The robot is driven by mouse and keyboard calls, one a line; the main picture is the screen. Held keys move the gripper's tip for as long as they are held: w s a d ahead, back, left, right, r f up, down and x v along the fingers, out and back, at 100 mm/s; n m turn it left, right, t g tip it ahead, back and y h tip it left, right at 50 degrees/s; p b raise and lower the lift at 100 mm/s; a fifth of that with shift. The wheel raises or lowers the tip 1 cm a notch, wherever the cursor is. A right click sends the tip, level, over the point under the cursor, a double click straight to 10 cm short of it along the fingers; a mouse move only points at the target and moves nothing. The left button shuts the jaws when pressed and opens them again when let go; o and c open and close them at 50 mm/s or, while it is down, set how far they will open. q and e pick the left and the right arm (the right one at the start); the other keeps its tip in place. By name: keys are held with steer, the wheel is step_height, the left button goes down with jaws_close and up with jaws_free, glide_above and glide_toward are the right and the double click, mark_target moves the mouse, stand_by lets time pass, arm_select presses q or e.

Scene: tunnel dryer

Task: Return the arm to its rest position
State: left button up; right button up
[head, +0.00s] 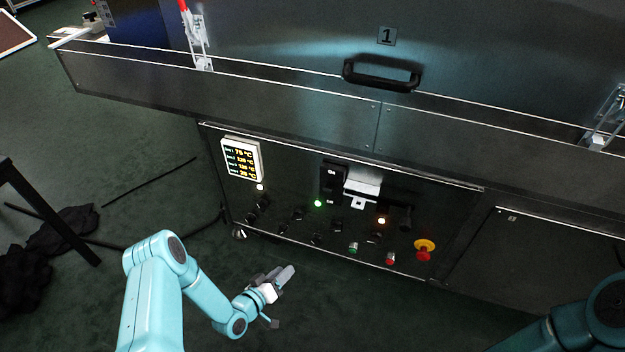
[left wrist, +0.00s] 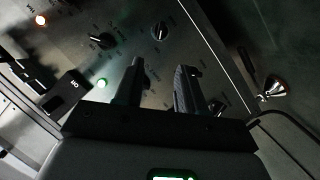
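My left arm (head: 152,292) is light blue and comes up from the bottom left of the head view, bent at the elbow. Its gripper (head: 284,276) is low in front of the dryer's control panel (head: 290,222), apart from it as far as I can tell. In the left wrist view the two dark fingers (left wrist: 160,82) stand apart with nothing between them, pointing toward the panel's knobs. Part of my right arm (head: 590,325) shows at the bottom right; its gripper is out of view.
The panel carries a temperature display (head: 241,159), several knobs, a black switch (head: 332,184) and a red-and-yellow emergency stop (head: 425,247). Above is a metal ledge and a door handle (head: 382,75). A dark table leg (head: 45,210) and black cloth (head: 62,232) are at left. Green floor is open between.

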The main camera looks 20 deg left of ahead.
arm_select(q)
steer(key=w+d+r+m+g+h, duration=0.2)
steer(key=w+d+r, duration=0.1)
steer(key=d+r, duration=0.6)
steer(key=s+d+f+g+y, duration=0.2)
steer(key=s+g, duration=0.9)
steer(key=s, duration=1.2)
step_height(320, 180, up, 32)
steer(key=s+m+p, duration=0.1)
steer(key=p, duration=3.2)
steer(key=shift+s+d+r+g, duration=0.15)
steer(key=shift+d+g, duration=0.15)
steer(key=shift+d, duration=0.15)
arm_select(e)
step_height(320, 180, up, 33)
steer(key=s+a, duration=0.1)
steer(key=shift+s+f+n, duration=0.15)
steer(key=shift+n, duration=0.15)
